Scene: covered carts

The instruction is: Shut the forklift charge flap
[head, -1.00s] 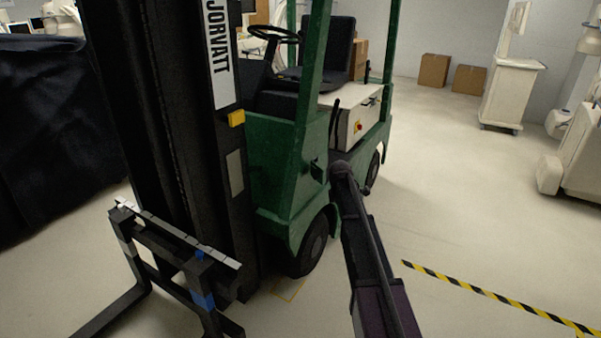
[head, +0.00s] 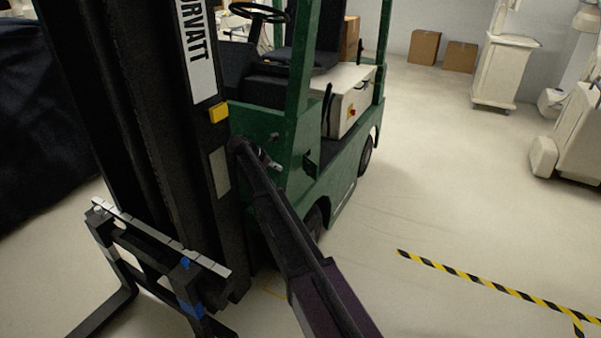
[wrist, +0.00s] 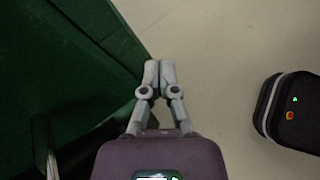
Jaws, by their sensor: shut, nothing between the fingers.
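The green forklift (head: 262,128) stands at left centre in the head view, with a black mast in front and a cream box (head: 352,92) behind the driver's place. A red and yellow button sits on the box's side. I cannot make out the charge flap for certain or tell how far it stands open. My gripper (head: 270,162) is in front of the green side panel, partly hidden by my arm. In the wrist view my gripper (wrist: 159,68) has its fingertips together, empty, beside the edge of a dark green panel (wrist: 85,50). I cannot tell whether they touch.
The forks' carriage (head: 160,240) juts out at lower left. A dark covered bulk (head: 40,130) stands at far left. Yellow-black floor tape (head: 480,285) lies at right. Cardboard boxes (head: 424,47) and a white cart (head: 503,72) stand at the back. The floor right of the forklift is clear.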

